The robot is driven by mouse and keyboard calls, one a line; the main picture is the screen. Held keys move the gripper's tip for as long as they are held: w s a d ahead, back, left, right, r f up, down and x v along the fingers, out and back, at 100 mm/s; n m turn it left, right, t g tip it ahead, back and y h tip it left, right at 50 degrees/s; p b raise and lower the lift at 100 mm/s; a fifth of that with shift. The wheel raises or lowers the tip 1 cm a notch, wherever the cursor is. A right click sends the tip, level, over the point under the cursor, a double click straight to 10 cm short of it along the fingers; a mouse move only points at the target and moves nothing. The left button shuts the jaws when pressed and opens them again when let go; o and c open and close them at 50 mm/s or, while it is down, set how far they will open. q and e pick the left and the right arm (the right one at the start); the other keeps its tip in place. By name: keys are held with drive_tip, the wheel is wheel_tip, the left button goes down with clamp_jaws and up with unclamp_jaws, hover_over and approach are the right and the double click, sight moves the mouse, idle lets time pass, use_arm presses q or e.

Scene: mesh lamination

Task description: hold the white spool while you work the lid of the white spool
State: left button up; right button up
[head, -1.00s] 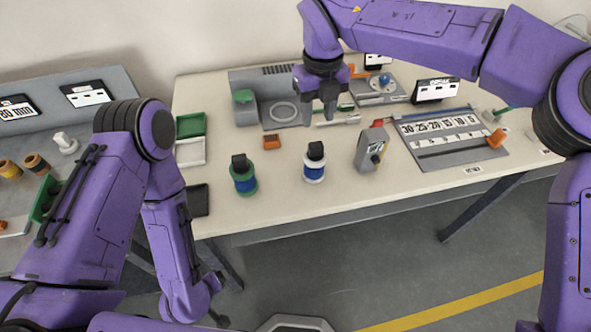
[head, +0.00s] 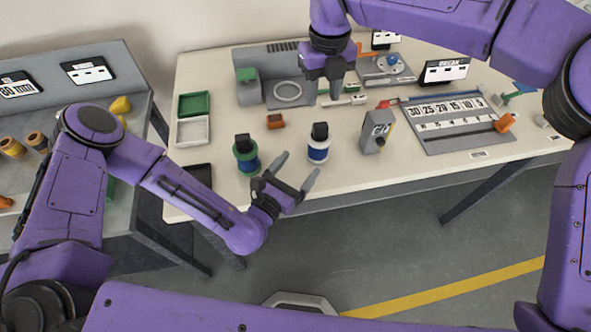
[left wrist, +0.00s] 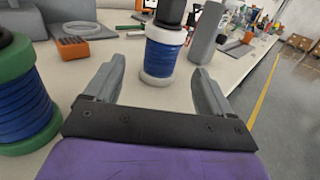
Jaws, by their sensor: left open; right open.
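The white spool (head: 318,150) stands upright on the table, wound with blue, with a black lid (head: 320,131) on top. My left gripper (head: 297,172) is open at the table's front edge, its fingers pointing towards the white spool. In the left wrist view the white spool (left wrist: 161,62) stands ahead, between and beyond the two open fingertips, apart from them; the lid's top is cut off by the frame. My right gripper (head: 337,98) is open and empty above the table, behind the white spool, pointing down.
A green spool (head: 247,162) with a black top stands left of my left gripper, close to it. A grey box with a dial (head: 375,132) stands right of the white spool. An orange block (head: 275,121) lies behind. Green and white trays (head: 193,131) are at the left.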

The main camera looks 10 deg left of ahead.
sight(313, 150)
use_arm(q)
drive_tip(key=x, duration=0.9)
drive_tip(key=shift+d, duration=0.2)
drive_tip(key=shift+w+d, duration=0.15)
drive_tip(key=shift+w, duration=0.1)
drive_tip(key=shift+c, duration=0.4)
drive_tip(key=c, duration=1.4)
